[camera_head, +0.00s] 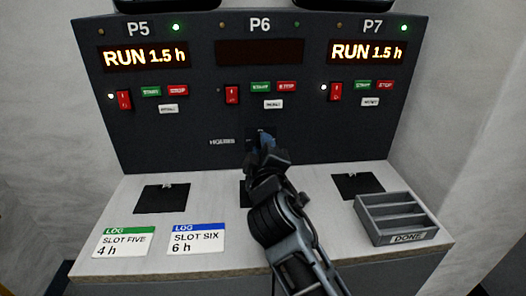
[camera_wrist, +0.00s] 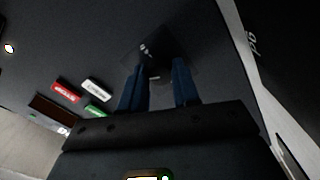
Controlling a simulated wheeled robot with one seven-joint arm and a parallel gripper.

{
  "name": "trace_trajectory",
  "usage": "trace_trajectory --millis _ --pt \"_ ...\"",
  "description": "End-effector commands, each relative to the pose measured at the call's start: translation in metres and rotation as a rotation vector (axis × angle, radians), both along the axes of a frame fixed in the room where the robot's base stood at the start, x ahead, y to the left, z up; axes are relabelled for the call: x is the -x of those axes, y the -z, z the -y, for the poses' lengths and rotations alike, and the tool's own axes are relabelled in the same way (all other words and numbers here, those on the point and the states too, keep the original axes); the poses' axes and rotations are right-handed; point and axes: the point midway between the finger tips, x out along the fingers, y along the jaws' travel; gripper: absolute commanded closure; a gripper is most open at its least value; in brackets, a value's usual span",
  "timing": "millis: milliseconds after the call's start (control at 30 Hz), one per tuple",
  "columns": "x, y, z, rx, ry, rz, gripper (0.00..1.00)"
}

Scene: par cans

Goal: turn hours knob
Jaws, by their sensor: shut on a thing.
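The hours knob is on the dark panel, right of the HOURS label (camera_head: 222,142), below the P6 controls. In the head view my gripper hides it almost wholly. My gripper (camera_head: 262,138) reaches the panel there, with its blue fingers pointing at the panel. In the wrist view the two blue fingers of my gripper (camera_wrist: 160,72) are shut on the dark knob (camera_wrist: 155,68), in front of a dark square plate (camera_wrist: 150,42) with small white marks. The knob's pointer setting is not readable. The P6 display (camera_head: 259,52) is dark.
P5 (camera_head: 146,55) and P7 (camera_head: 352,52) displays both read RUN 1.5 h. Slot cards read SLOT FIVE 4 h (camera_head: 123,242) and SLOT SIX 6 h (camera_head: 198,240). A grey DONE tray (camera_head: 397,225) stands at the counter's right. Red rocker switches, including P6's (camera_head: 232,95), sit above my gripper.

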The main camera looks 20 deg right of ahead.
Motion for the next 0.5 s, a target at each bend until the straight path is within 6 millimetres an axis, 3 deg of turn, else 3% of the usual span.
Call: trace_trajectory --millis 400,433,500 --pt "0.0002 0.0021 0.0014 -0.005 0.003 -0.003 1.00" --pt "0.0002 0.0021 0.0014 -0.005 0.003 -0.003 0.66" --pt "0.0002 0.0018 0.0013 -0.005 0.003 -0.003 0.60"
